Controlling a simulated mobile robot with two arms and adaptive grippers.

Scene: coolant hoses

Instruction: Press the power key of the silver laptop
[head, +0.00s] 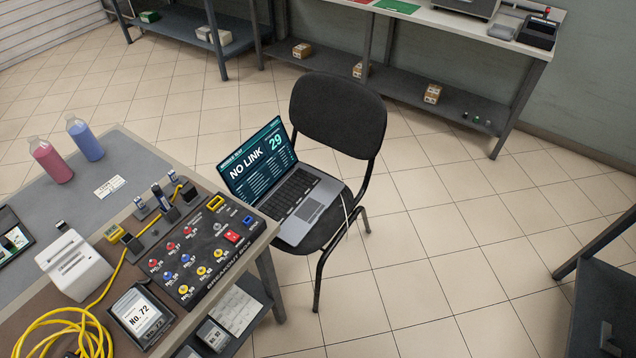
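The silver laptop (310,209) stands open on the seat of a black chair, in the middle of the head view. Its screen (258,160) is lit and reads "NO LINK" and "29". Its dark keyboard (291,194) faces up, with the touchpad towards the lower right. The power key is too small to tell apart from the other keys. A pale cable hangs from the laptop's right side. Neither of my grippers is in the head view.
The black chair (338,112) stands beside a workbench (135,148) at the left. On the bench are a breakout box (207,254), a yellow cable (60,318) and two bottles. A shelf bench (430,95) stands at the back. Tiled floor (430,270) is clear right of the chair.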

